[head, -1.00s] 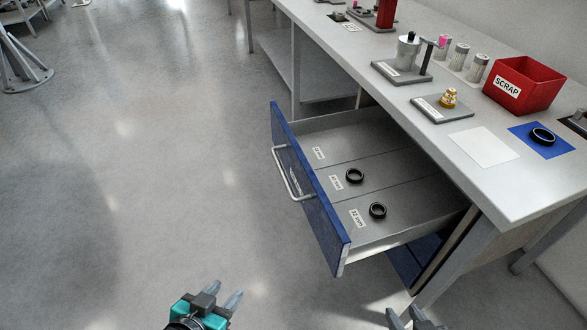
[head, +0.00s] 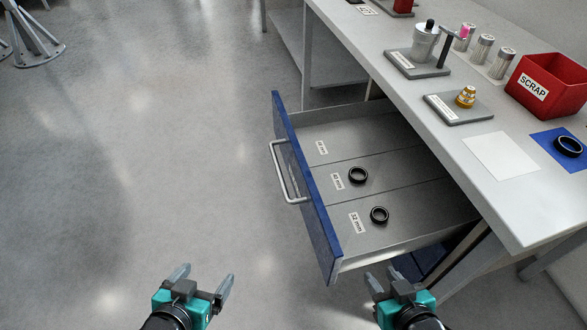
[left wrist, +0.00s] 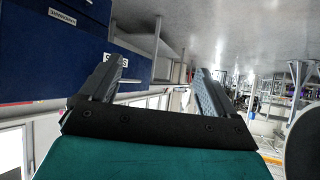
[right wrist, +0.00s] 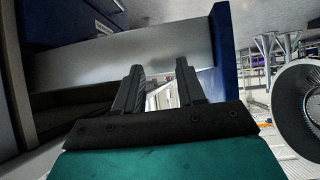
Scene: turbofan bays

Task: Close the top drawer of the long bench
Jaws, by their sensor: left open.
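The top drawer (head: 318,205) of the long bench (head: 465,150) stands pulled out, with a blue front and a silver bar handle (head: 283,172). Two black rings lie in it, one in the middle compartment (head: 358,175) and one in the near compartment (head: 379,215). My left gripper (head: 205,275) is open and empty, in front of the drawer's near end and apart from it. My right gripper (head: 382,275) is open and empty beside the drawer's near side. The right wrist view shows the drawer's grey side wall (right wrist: 165,55) beyond the fingers.
On the bench top stand a red SCRAP bin (head: 550,88), a grey fixture with a cylinder (head: 418,62), a brass part on a plate (head: 465,98) and a blue mat (head: 565,148) with a black ring. The floor (head: 150,150) left of the drawer is clear.

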